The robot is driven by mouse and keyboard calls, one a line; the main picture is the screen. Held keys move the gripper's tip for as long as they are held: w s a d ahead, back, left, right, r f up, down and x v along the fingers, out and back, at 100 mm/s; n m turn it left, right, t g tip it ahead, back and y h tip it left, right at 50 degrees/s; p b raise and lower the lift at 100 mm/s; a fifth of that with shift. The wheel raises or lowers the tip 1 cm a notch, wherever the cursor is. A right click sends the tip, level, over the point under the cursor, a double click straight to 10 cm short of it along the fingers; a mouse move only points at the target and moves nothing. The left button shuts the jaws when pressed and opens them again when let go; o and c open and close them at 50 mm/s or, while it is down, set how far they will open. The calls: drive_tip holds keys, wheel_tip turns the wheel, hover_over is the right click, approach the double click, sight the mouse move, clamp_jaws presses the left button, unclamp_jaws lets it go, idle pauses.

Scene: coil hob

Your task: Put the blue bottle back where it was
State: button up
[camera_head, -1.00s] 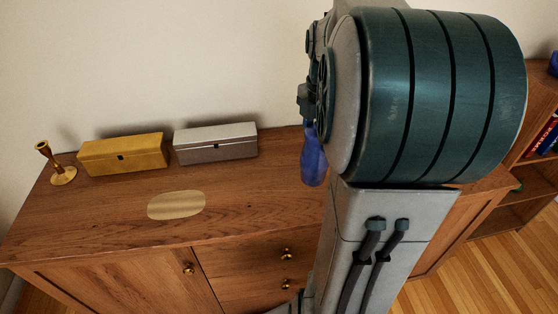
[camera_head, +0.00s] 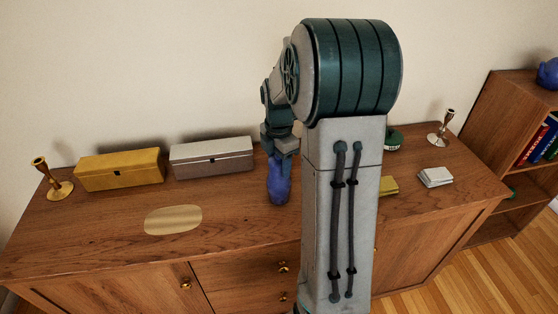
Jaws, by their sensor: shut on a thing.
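The blue bottle (camera_head: 279,184) is at the middle of the wooden sideboard, to the right of the silver box. My gripper (camera_head: 279,157) is above it and shut on its upper part. The bottle looks upright. I cannot tell whether its base touches the sideboard top. My arm hides part of the sideboard to the right of the bottle.
A brass candlestick (camera_head: 56,180), a gold box (camera_head: 120,169) and a silver box (camera_head: 212,157) stand at the back left. A pale oval (camera_head: 173,220) lies in front. Right of my arm are a green object (camera_head: 393,140), a yellow block (camera_head: 389,186), a white block (camera_head: 435,177) and another candlestick (camera_head: 441,128).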

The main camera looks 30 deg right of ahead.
drive_tip(key=shift+f, duration=0.15)
drive_tip(key=o, duration=1.6)
